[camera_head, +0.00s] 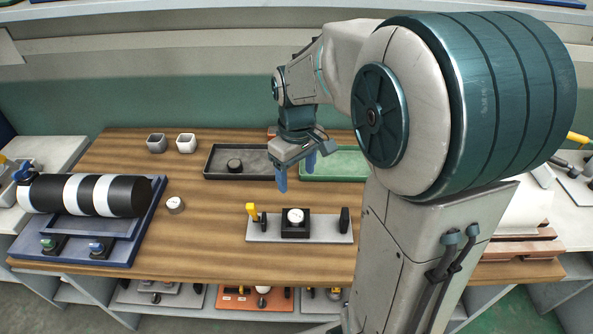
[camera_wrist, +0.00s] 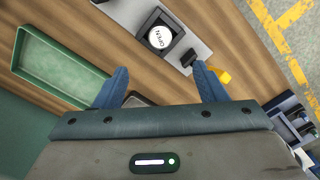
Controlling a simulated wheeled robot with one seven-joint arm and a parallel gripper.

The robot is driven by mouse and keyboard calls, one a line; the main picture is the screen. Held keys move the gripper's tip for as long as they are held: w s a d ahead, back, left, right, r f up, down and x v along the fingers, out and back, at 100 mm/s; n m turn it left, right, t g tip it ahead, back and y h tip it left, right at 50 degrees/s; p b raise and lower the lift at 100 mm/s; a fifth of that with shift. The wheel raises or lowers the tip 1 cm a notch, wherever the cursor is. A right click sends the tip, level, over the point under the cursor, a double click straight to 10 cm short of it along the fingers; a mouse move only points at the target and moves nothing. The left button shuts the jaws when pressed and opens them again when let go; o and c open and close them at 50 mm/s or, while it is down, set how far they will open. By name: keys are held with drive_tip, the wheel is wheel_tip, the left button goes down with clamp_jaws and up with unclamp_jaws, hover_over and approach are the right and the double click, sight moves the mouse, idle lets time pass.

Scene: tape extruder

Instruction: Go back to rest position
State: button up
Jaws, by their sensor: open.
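My gripper (camera_head: 296,172) hangs over the wooden table, between the trays and the fixture plate. In the wrist view its two blue fingers (camera_wrist: 158,88) stand wide apart with nothing between them. My arm reaches in from the right and hides part of the table. A grey fixture plate (camera_head: 331,234) lies in front of the gripper. It carries a black block with a white round dial (camera_head: 295,216), a yellow-handled part (camera_head: 252,212) and a black upright part (camera_head: 345,220).
A black tray (camera_head: 225,176) holds a dark round piece. A green tray (camera_head: 335,178) looks empty. Two small cups (camera_head: 186,143) stand at the back left, and a small round piece (camera_head: 175,204) lies nearer. A blue-based machine with a black-and-white roller (camera_head: 85,195) fills the left.

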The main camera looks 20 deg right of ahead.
idle(0.4)
drive_tip(key=s+r+m+t, duration=0.2)
drive_tip(key=s+m, duration=0.3)
drive_tip(key=s, duration=0.8)
drive_tip(key=shift+s+m+t, duration=0.25)
drive_tip(key=shift+m+t, duration=0.05)
drive_tip(key=shift+t, duration=0.1)
